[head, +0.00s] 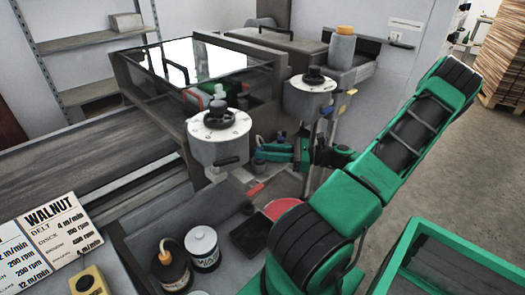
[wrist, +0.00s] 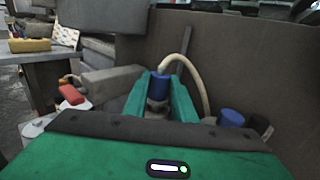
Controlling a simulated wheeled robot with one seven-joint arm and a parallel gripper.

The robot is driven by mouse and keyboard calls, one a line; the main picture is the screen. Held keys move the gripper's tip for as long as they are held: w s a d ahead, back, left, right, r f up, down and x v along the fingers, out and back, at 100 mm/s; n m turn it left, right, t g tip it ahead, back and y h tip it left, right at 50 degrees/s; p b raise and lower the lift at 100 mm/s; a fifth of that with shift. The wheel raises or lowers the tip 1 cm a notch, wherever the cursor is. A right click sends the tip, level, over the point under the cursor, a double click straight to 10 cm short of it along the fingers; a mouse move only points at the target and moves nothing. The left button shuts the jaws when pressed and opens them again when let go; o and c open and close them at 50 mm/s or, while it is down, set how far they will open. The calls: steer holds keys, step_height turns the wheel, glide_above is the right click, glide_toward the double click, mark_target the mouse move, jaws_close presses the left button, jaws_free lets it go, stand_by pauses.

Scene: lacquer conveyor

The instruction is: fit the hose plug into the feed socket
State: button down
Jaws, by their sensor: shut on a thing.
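My gripper (head: 272,151) reaches left beside the machine in the head view, below and between two white round units. In the wrist view its green fingers (wrist: 161,103) are shut on the hose plug (wrist: 160,88), a blue upright piece with a grey metal lower part. A cream hose (wrist: 199,82) rises from the plug and curves down to the right. In the head view the plug is small and mostly hidden by the fingers. I cannot pick out the feed socket for certain in either view.
White round units (head: 219,126) (head: 308,92) stand close on either side of my gripper. A red handle (head: 255,189) and a red tray (head: 277,210) lie below. A blue cap (wrist: 230,117) is right of the fingers.

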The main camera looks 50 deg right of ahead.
steer(key=shift+f, duration=0.75)
steer(key=c, duration=1.4)
jaws_free()
steer(key=v, duration=1)
steer(key=shift+s+d, duration=0.25)
steer(key=shift+d, duration=0.05)
